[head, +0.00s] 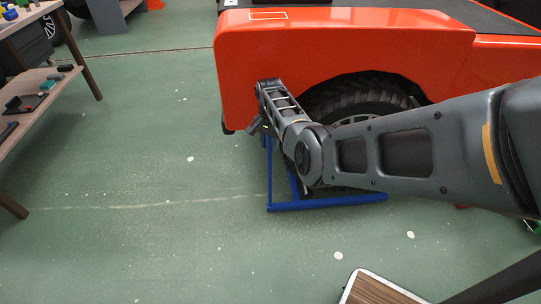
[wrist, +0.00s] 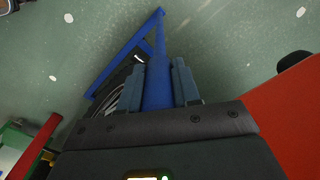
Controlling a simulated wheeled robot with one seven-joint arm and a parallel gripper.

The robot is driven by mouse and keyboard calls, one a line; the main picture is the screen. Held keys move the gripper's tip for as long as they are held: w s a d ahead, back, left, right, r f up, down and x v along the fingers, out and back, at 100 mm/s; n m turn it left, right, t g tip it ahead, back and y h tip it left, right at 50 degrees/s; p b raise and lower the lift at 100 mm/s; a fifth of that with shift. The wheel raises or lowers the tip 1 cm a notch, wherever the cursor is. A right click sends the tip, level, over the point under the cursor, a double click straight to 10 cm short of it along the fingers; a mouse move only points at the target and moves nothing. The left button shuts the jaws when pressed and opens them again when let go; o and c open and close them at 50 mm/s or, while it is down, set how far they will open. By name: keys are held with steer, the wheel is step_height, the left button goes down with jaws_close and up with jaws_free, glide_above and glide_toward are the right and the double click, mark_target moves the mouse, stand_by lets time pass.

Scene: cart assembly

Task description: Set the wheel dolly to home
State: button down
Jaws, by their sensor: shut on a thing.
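The wheel dolly (head: 325,205) is a blue tubular frame on the floor, around the lower part of the black wheel (head: 372,97) of an orange-red vehicle. A blue upright bar rises at its left side, close to the vehicle body. My gripper (wrist: 158,83) is shut on this blue bar of the dolly (wrist: 157,95), with one grey finger on each side. In the head view my gripper (head: 262,126) is small and partly hidden by my arm. My arm also covers much of the wheel and of the dolly.
The orange-red vehicle body (head: 240,65) stands just behind and above the dolly. A wooden workbench (head: 45,105) with small items is at the left. A wood-topped item (head: 375,290) lies at the bottom edge. The green floor (head: 150,190) between bench and dolly is clear.

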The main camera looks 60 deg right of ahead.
steer(key=shift+w+d+r, duration=0.1)
steer(key=shift+w+d, duration=0.05)
steer(key=shift+d, duration=0.1)
steer(key=c, duration=0.8)
jaws_free()
steer(key=shift+r+p, duration=1.5)
steer(key=shift+r, duration=2.3)
steer(key=shift+r, duration=0.15)
